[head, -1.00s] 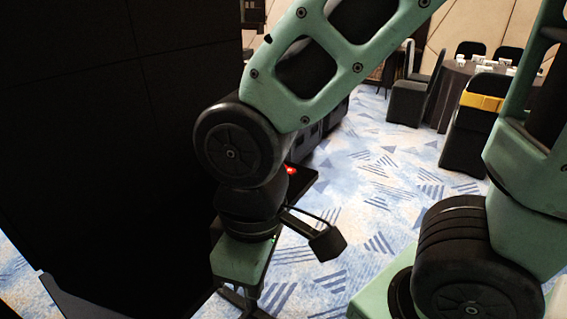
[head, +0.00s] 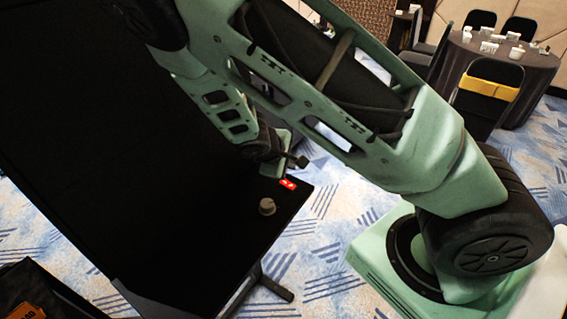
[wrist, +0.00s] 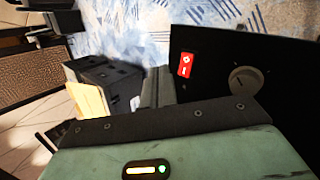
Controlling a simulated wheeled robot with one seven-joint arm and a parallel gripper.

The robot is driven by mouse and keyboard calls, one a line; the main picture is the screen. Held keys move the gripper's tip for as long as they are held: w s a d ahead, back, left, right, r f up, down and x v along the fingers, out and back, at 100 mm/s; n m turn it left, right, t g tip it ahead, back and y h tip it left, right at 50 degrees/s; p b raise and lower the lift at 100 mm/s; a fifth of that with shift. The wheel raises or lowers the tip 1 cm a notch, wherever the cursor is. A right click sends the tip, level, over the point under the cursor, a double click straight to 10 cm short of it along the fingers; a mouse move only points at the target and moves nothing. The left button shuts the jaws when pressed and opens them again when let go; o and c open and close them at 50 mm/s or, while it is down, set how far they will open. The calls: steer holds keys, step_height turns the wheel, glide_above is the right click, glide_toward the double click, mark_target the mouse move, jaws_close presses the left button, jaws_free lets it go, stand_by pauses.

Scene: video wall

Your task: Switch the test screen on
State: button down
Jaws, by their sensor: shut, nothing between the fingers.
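A red rocker switch (head: 288,183) with white marks sits on a flat black panel (head: 245,240) beside the tall black screen wall (head: 90,130). The wrist view shows the switch (wrist: 186,65) close up, with a round grey knob (wrist: 245,80) to its right. The knob (head: 267,206) also shows in the head view. I cannot tell which way the rocker is pressed. My gripper (wrist: 157,86) is shut and empty, to the left of the switch in the wrist view and apart from it. The screen wall looks dark.
Dark cases (wrist: 105,85) stand on the blue patterned carpet beyond the panel. A round table (head: 500,60) with cups and several chairs is at the upper right. A black object with an orange label (head: 30,305) is at the lower left. Open carpet lies right of the panel.

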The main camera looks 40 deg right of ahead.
mark_target(284, 184)
steer(key=shift+w+d+r+h, duration=0.3)
steer(key=shift+w+d+r, duration=0.25)
steer(key=shift+d, duration=0.2)
steer(key=shift+w+a+f+b, duration=0.15)
steer(key=shift+w+f+b, duration=0.25)
steer(key=shift+f+b, duration=0.75)
steer(key=shift+w+a+f+b, duration=0.15)
steer(key=shift+w+f+b, duration=0.4)
steer(key=shift+f, duration=1.05)
steer(key=shift+w+a+f+b, duration=0.15)
steer(key=shift+w+f+b, duration=0.1)
steer(key=shift+f+b, duration=0.95)
steer(key=shift+f, duration=0.35)
steer(key=shift+w+f, duration=0.15)
steer(key=shift+f, duration=0.1)
steer(key=shift+a+f+b, duration=0.1)
steer(key=shift+f+b, duration=0.3)
steer(key=shift+b, duration=0.05)
steer(key=shift+r, duration=0.15)
steer(key=shift+r+p, duration=0.5)
steer(key=shift+r, duration=0.2)
